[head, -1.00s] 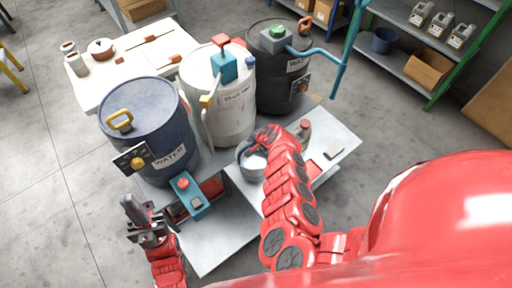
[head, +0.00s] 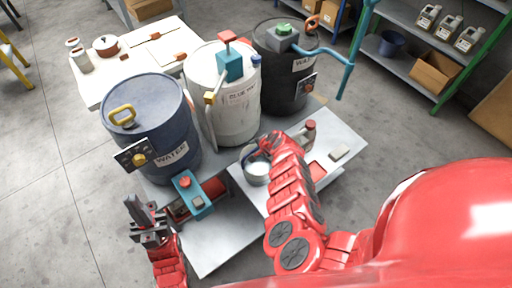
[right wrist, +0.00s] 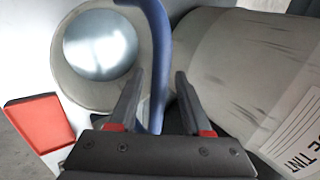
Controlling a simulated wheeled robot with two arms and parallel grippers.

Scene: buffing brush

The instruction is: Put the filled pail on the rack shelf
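The pail (head: 257,174) stands on the grey bench (head: 335,135), below the white drum, with a pale, shiny filling. The right wrist view shows the pail (right wrist: 66,82) from above, with its blue handle (right wrist: 155,50) raised. My right gripper (head: 263,150) is at the pail's handle. In the right wrist view my right gripper (right wrist: 158,85) is open, its fingers apart with the handle between them. My left gripper (head: 138,212) is empty at lower left, away from the pail; its finger gap is unclear. The rack shelf (head: 399,65) is at upper right.
A blue drum (head: 150,125), the white tint drum (head: 228,110) and a black drum (head: 280,90) stand behind the bench. A small bottle (head: 309,132) stands right of the pail. A teal pipe (head: 352,60) hangs near the rack.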

